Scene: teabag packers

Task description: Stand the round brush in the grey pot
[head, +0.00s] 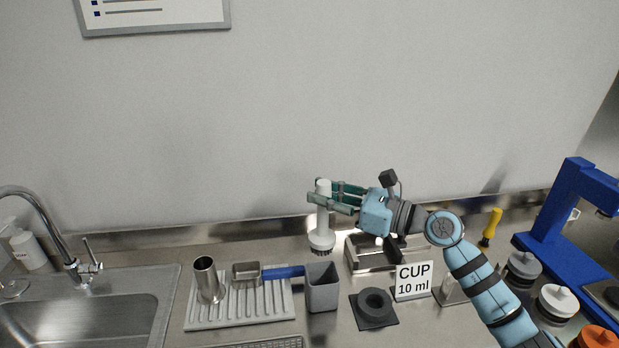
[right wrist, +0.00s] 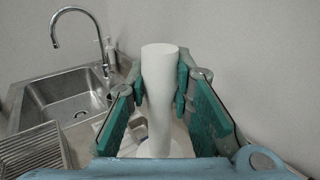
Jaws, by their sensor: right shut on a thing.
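The round brush (head: 322,226) is white with a round head and dark bristles facing down. My right gripper (head: 328,196) is shut on its handle and holds it upright in the air, behind the grey pot. In the right wrist view the white brush handle (right wrist: 159,100) stands between the two green fingers of the gripper (right wrist: 160,85); the bristles are hidden there. The grey pot (head: 322,292) is a square, open-topped holder on the counter, just right of the drying rack. It appears empty, though its bottom is hidden. My left gripper is not in view.
A ribbed drying rack (head: 235,317) holds a steel cylinder (head: 207,279) and a blue-handled scoop (head: 247,274). Right of the pot are a dark ring on a square base (head: 375,305), a "CUP 10 ml" sign (head: 414,281) and a metal tray (head: 362,268). A sink (head: 90,310) is at left.

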